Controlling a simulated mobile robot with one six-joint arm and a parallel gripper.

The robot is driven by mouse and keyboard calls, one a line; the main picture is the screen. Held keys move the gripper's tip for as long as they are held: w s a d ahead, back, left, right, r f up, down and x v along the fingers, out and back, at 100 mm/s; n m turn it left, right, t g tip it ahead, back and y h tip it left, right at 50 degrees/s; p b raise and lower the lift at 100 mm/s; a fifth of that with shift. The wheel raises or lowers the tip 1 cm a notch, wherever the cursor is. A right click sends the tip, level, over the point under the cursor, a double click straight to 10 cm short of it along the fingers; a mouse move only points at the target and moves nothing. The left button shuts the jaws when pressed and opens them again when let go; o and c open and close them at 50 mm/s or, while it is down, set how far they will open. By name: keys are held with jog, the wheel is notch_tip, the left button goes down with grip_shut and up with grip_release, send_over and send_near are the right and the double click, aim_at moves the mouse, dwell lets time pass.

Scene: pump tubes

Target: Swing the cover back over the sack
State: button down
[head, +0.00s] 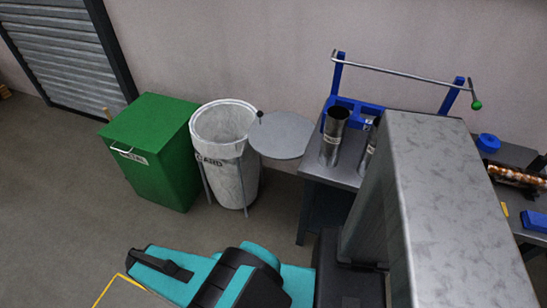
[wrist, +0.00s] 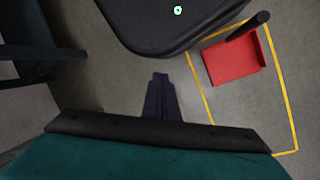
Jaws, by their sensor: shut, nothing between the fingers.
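The white sack (head: 230,178) hangs open-mouthed in a round wire stand with a dark label. Its round grey cover (head: 283,135) is swung out to the right, level and clear of the mouth. A small dark knob (head: 260,114) shows at the cover's left edge, beside the sack's rim. My gripper (wrist: 160,77) shows in the wrist view, pointing at the floor, its dark fingers shut with nothing between them. The sack and cover are out of the wrist view. In the head view my teal arm is at the bottom, and the gripper cannot be made out.
A green bin (head: 152,150) with a closed lid stands left of the sack. A bench (head: 328,174) with metal tubes (head: 334,136) and a blue-ended rail (head: 405,72) is close right of the cover. A red dustpan-like thing (wrist: 234,61) lies inside yellow floor lines.

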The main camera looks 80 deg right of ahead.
jog(key=s+d+r+m+h+p, duration=0.1)
jog(key=d+r+m+p, duration=0.1)
jog(key=d+r+m, duration=0.4)
jog(key=s+d+r+m+p, duration=0.2)
jog(key=d+r+m+p, duration=0.1)
jog(key=d, duration=0.6)
jog(key=s+d+r+m+h+p, duration=0.1)
jog(key=d+r+m+p, duration=0.1)
jog(key=d+r+m, duration=0.4)
jog(key=s+d+r+m+g+h+p, duration=0.1)
jog(key=s+d+r+m+h+p, duration=0.1)
jog(key=s+d+r+m+p, duration=0.5)
jog(key=s+d+r+m, duration=0.5)
jog(key=s+d+r, duration=0.2)
jog(key=d, duration=0.5)
jog(key=shift+s+r+p, duration=0.15)
jog(key=shift+s+p, duration=0.2)
jog(key=shift+s, duration=0.95)
jog(key=shift+s+d+f+b, duration=0.1)
jog(key=shift+f+b, duration=0.15)
jog(key=shift+b, duration=0.1)
jog(key=b+x, duration=1)
jog(key=b, duration=0.3)
jog(key=shift+d+r+b, duration=0.2)
jog(key=shift+d+b, duration=0.05)
jog(key=shift+b, duration=0.1)
